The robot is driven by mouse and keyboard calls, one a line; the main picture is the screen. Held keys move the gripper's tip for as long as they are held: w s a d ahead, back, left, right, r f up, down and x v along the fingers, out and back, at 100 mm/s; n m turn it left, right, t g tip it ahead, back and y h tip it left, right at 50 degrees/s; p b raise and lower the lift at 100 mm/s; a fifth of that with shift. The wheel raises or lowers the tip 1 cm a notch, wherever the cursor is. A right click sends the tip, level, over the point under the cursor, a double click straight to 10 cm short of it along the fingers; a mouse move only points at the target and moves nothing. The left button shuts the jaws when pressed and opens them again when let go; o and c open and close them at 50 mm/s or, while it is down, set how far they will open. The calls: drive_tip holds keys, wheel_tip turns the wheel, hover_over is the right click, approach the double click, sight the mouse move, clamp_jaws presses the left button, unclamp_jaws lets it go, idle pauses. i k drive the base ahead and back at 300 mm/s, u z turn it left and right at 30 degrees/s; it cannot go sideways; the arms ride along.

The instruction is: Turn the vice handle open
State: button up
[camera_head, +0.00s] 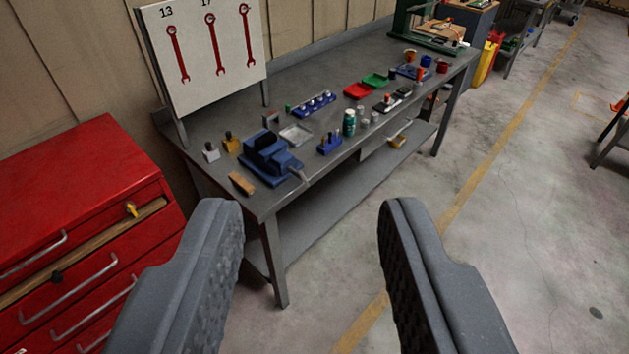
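A blue vice (268,157) sits on the grey workbench (330,62) near its front left corner. A light grey piece, which looks like the vice handle (297,174), shows at the vice's front right, by the bench edge. It is too small to tell its exact angle. My gripper (312,205) is open and empty, with its two dark grey fingers wide apart in the foreground. The fingers are well short of the bench and touch nothing. The vice shows beyond them, between and above the fingertips.
A red drawer cabinet (75,200) stands at the left. A white board with red wrenches (208,45) rises behind the vice. Small bottles, a blue holder (329,143), and red (357,90) and green trays crowd the bench. The concrete floor (480,230) at right is clear.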

sight(296, 173)
drive_tip(key=i, duration=0.95)
drive_tip(key=u, duration=0.05)
drive_tip(key=k, duration=0.6)
drive_tip(key=z, duration=0.6)
drive_tip(key=i, duration=1)
drive_tip(key=z, duration=0.15)
